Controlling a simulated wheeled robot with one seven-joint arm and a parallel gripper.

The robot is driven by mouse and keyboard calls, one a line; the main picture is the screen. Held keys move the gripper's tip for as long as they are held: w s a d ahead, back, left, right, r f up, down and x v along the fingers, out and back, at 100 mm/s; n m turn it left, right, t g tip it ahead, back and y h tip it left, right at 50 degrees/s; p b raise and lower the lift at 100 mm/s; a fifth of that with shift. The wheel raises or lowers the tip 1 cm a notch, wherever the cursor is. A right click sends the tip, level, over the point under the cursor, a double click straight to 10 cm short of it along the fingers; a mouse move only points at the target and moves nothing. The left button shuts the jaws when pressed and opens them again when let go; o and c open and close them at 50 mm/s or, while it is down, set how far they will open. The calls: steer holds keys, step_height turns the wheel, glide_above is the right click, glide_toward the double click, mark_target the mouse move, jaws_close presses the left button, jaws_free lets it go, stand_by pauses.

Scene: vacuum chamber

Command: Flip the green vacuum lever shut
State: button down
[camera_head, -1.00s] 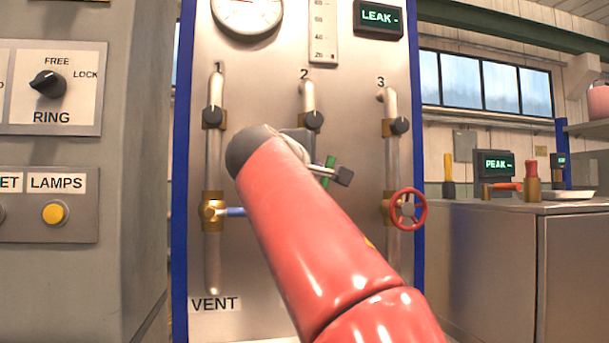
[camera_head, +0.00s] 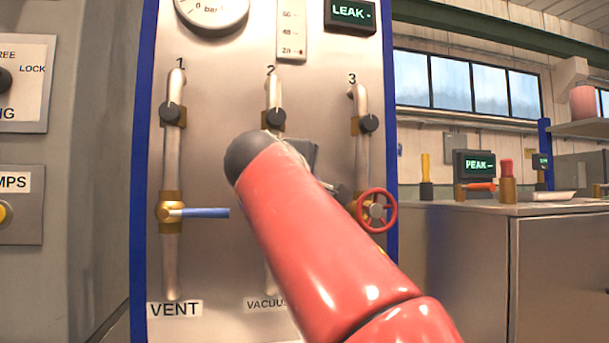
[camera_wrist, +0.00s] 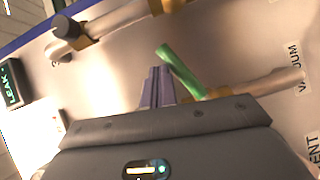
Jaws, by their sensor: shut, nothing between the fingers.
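The green lever (camera_wrist: 181,71) shows in the wrist view, slanting up and left from a brass valve (camera_wrist: 218,91) on the vacuum pipe (camera_wrist: 275,80). My gripper (camera_wrist: 160,72) is shut and empty. Its fingers appear just left of the lever, close to it; I cannot tell whether they touch. In the head view my red arm hides the lever, the valve and the fingers. The "VACUUM" label (camera_head: 265,304) at the foot of pipe 2 is partly covered by my arm.
On the same panel, a blue lever (camera_head: 205,213) sticks out sideways from the vent valve at left. A red handwheel (camera_head: 377,211) is on pipe 3, close to the right of my arm. Black knobs (camera_head: 273,120) sit higher on the pipes. A workbench (camera_head: 540,209) stands at right.

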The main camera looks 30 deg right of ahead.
steer(key=shift+s+d+f+m+g+y+p, duration=0.1)
steer(key=shift+d+f+m+g+y+p, duration=0.15)
steer(key=shift+d+f+m+y, duration=0.25)
steer(key=shift+d+f+m+g+y+p, duration=0.2)
steer(key=shift+d+f+m+y, duration=0.1)
steer(key=shift+f+m, duration=0.3)
steer(key=shift+f, duration=0.15)
steer(key=shift+s+a, duration=0.1)
steer(key=v, duration=0.7)
steer(key=shift+s+a+b, duration=0.2)
steer(key=shift+b, duration=0.1)
